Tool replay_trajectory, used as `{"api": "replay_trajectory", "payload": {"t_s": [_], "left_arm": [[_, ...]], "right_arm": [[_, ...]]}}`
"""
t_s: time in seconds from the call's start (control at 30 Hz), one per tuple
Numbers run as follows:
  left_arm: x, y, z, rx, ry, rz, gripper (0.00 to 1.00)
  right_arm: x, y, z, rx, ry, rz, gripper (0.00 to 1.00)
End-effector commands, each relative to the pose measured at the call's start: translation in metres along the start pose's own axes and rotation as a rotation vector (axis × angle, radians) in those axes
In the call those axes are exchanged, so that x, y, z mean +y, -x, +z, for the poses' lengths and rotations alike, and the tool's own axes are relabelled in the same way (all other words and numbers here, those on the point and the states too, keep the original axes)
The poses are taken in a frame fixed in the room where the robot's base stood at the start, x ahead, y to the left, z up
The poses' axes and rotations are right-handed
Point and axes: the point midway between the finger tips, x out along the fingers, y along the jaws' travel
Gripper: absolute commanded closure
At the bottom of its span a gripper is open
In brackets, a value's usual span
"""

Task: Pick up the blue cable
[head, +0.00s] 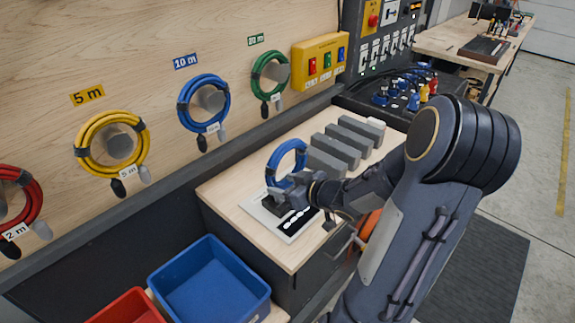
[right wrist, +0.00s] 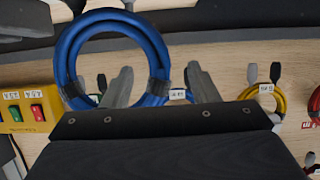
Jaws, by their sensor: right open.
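A coiled blue cable (head: 287,148) stands upright on a small pale plate (head: 262,214) on the wooden bench. A second blue coil (head: 181,104) hangs on a wall peg under the "10 m" sign. My right gripper (head: 284,197) is at the lower part of the bench coil, jaws open. In the right wrist view the near blue coil (right wrist: 150,38) rises large beyond my fingers (right wrist: 162,88), with a dark wrap on its side between them. The fingers partly cover it; I cannot tell whether they touch it. My left gripper is not in view.
Yellow (head: 86,163), red (head: 33,195) and green (head: 260,72) coils hang on the wall. Grey blocks (head: 335,148) stand behind the bench coil. A blue bin (head: 205,302) and a red bin (head: 128,308) sit below, left of the bench. A yellow button box (head: 319,47) is on the wall.

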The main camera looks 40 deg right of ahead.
Motion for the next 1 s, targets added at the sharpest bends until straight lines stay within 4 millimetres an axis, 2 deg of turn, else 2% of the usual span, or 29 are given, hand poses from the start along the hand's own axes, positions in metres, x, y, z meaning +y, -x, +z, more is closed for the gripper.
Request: {"api": "replay_trajectory", "payload": {"t_s": [0.37,0.6,0.9,1.0], "left_arm": [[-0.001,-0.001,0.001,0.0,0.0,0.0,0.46],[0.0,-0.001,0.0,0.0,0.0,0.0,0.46],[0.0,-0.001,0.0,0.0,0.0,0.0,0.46],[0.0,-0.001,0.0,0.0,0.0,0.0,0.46]], "right_arm": [[0.002,-0.039,-0.002,0.008,-0.002,-0.015,0.46],[0.005,-0.073,-0.004,0.007,-0.002,-0.014,0.46],[0.006,-0.078,-0.005,0.007,0.0,-0.011,0.46],[0.006,-0.078,-0.005,0.007,0.0,-0.011,0.58]]}}
